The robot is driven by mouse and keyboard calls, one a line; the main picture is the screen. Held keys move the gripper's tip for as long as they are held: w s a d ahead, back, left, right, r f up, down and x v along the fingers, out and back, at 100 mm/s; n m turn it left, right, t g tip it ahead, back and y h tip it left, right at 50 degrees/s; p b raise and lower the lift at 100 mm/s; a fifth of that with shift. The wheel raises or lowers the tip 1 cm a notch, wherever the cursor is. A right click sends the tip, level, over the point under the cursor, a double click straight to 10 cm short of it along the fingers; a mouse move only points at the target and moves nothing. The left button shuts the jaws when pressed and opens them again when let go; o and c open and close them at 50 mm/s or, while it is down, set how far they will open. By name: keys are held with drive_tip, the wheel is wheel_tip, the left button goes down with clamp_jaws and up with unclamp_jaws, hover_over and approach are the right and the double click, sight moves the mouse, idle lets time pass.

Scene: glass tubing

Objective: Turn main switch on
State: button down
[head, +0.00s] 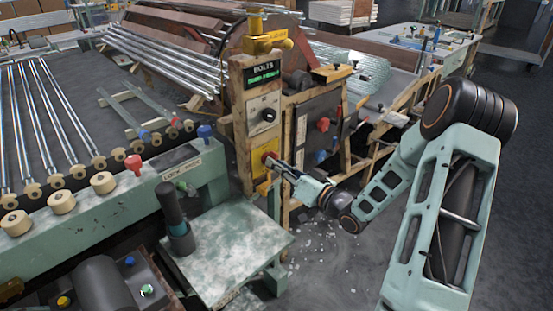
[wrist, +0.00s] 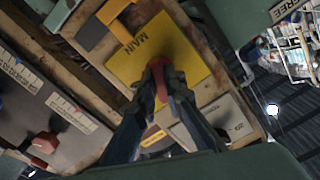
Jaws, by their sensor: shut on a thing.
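The main switch is a red knob (head: 268,157) on the lower front of a tan control post (head: 239,120). It sits on a yellow plate (wrist: 175,42), which reads "MAIN" in the wrist view. My gripper (head: 274,164) reaches the knob from the right and is shut on it. In the wrist view my gripper's fingers (wrist: 164,84) close around the red knob (wrist: 157,66), hiding much of it. The knob's exact turn angle cannot be told.
Above the switch are a black selector knob (head: 268,115) and a lit green display (head: 264,73). A green side table (head: 235,250) with a dark cylinder (head: 172,208) stands at the lower left. A roller bench (head: 110,210) with glass tubes lies left. Floor near my arm has scattered shards.

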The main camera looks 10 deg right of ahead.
drive_tip(key=m+p, duration=0.7)
drive_tip(key=m, duration=0.5)
drive_tip(key=shift+m, duration=0.4)
idle(0.3)
drive_tip(key=c, duration=2)
unclamp_jaws()
drive_tip(key=v, duration=1.2)
